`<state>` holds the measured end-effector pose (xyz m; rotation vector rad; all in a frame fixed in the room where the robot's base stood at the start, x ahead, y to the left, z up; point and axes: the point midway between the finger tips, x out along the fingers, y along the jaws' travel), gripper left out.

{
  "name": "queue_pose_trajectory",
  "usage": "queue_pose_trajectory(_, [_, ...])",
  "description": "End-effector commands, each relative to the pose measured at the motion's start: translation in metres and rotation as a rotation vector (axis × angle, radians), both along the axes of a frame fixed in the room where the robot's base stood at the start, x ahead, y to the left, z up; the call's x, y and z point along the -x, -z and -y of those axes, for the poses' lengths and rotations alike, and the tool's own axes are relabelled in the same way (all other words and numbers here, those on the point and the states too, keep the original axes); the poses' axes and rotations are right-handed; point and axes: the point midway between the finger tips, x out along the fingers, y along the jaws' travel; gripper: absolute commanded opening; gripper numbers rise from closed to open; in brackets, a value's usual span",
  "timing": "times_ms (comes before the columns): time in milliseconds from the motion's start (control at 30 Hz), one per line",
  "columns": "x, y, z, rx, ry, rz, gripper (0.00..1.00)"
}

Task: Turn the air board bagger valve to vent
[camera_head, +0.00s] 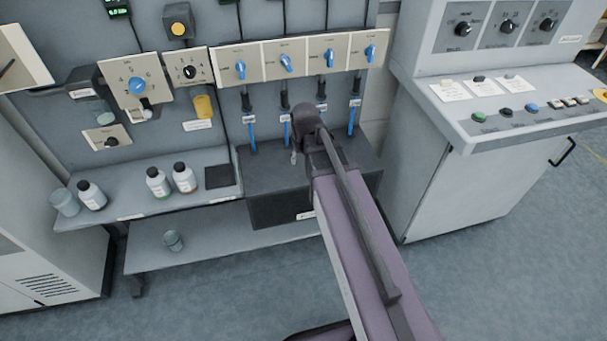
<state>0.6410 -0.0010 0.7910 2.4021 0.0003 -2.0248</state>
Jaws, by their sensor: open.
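The air board is a row of beige plates (302,71) on the grey back wall, with several blue valve handles. From left to right they are the first handle (240,69), the second handle (286,63), the third handle (328,57) and the rightmost handle (370,52). The handles stand at slightly different angles. Their labels are too small to read, so I cannot tell which one is the bagger valve. My arm reaches up from the bottom, its dark end joint below the second and third handles.
Blue hoses (252,132) hang below the plates, above a dark box (275,207). A plate with a large blue dial (137,86) is at left. White bottles (184,178) stand on the shelf (150,208). A control console (430,130) stands at right, with open floor in front.

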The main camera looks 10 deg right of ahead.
Motion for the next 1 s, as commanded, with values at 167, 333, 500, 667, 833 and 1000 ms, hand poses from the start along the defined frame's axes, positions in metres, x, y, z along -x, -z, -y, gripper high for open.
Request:
queue_pose_trajectory(167, [0.007,0.020,0.000,0.000,0.000,-0.011,0.60])
queue_pose_trajectory(333, [0.011,0.030,0.000,0.000,0.000,-0.019,0.60])
queue_pose_trajectory(500, [0.014,0.036,0.000,0.000,0.000,-0.023,0.60])
queue_pose_trajectory(667, [0.015,0.037,0.000,0.000,0.000,-0.024,0.60])
queue_pose_trajectory(833, [0.015,0.036,0.000,0.000,0.000,-0.024,0.60])
queue_pose_trajectory(1000, [0.017,0.036,0.000,0.000,0.000,-0.027,0.60])
